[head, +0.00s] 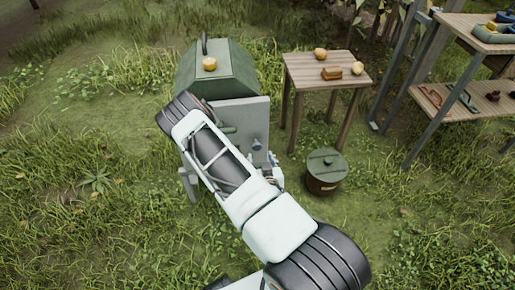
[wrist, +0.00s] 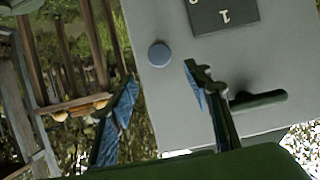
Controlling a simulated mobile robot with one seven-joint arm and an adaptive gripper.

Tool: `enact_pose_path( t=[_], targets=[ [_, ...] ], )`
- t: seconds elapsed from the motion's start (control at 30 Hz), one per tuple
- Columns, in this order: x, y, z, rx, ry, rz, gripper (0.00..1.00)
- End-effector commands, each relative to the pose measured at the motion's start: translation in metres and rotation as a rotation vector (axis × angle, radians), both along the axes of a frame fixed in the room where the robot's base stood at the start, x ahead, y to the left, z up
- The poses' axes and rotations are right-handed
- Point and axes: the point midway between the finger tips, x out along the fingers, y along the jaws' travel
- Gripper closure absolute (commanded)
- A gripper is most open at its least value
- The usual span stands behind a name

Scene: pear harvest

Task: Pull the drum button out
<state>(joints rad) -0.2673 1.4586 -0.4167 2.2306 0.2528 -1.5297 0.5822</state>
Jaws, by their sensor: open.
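The drum button, a round blue knob (wrist: 159,54), sits on the light grey panel (wrist: 260,65) in the wrist view. In the head view a small blue knob (head: 257,145) shows on the panel (head: 252,112) of the green machine (head: 228,75). My gripper (wrist: 160,76) is open and empty, with blue-padded fingers. In the wrist view the button appears between and just beyond the fingertips; I see no contact. The gap in depth is hard to tell. In the head view my arm covers part of the panel and the gripper is mostly hidden.
A dark plate (wrist: 224,14) with markings and a dark green lever (wrist: 258,100) lie close to the right finger. A wooden table (head: 311,68) with yellow fruit stands right of the machine. A lidded barrel (head: 325,172) stands near my arm. Shelves (head: 450,105) are far right.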

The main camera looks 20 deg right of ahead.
Motion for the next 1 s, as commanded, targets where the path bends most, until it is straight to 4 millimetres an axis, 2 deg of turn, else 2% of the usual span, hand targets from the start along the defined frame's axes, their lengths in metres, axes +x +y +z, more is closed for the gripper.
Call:
enact_pose_path(
  t=[0.17,0.4,0.6,0.77,1.0],
  targets=[
    [0.015,-0.004,-0.007,-0.002,-0.007,0.004,0.54],
    [0.056,-0.015,-0.025,-0.002,-0.006,0.004,0.54],
    [0.083,-0.024,-0.037,-0.002,-0.005,0.004,0.54],
    [0.094,-0.027,-0.04,-0.002,-0.004,0.003,0.54],
    [0.096,-0.028,-0.041,-0.002,-0.002,0.002,0.54]
  ],
)
